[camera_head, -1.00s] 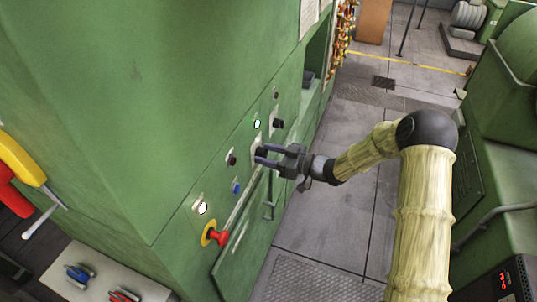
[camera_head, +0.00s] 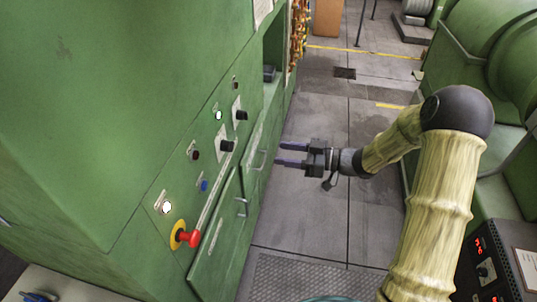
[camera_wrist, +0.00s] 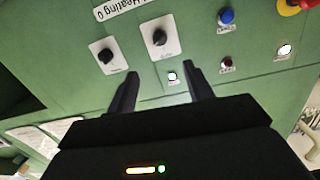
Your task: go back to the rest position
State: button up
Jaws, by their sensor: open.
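My gripper (camera_head: 281,154) is open and empty in the head view, with its two dark fingers pointing left at the green cabinet (camera_head: 120,110). A clear gap lies between the fingertips and the cabinet's panel. In the wrist view the spread fingers (camera_wrist: 160,72) face the panel. Two black knobs on white plates show there, an upper-left one (camera_wrist: 105,56) and a middle one (camera_wrist: 159,37). In the head view these are the far knob (camera_head: 240,115) and the near knob (camera_head: 226,146). Nothing is between the fingers.
A red emergency button (camera_head: 191,239) on a yellow base juts from the panel, near a blue button (camera_head: 203,186). A green machine (camera_head: 502,65) stands on the right. Grey floor (camera_head: 310,215) is free between.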

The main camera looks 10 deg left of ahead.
jog(key=shift+s+d, duration=0.15)
jog(key=shift+d, duration=0.8)
jog(key=w+d+m+t+h, duration=0.5)
jog(key=m+t+h, duration=0.1)
jog(key=t+h, duration=0.15)
jog(key=s+d+m+h, duration=0.4)
jog(key=d+h, duration=0.3)
jog(key=s+d+f+m+g+h, duration=0.1)
jog(key=s+d+m+g, duration=0.1)
jog(key=s, duration=0.7)
jog(key=s+d+m+g+h, duration=0.1)
jog(key=s+g, duration=0.4)
jog(key=s, duration=0.5)
jog(key=d+m, duration=0.1)
jog(key=m, duration=0.1)
jog(key=shift+f+m, duration=0.3)
jog(key=shift+f, duration=0.05)
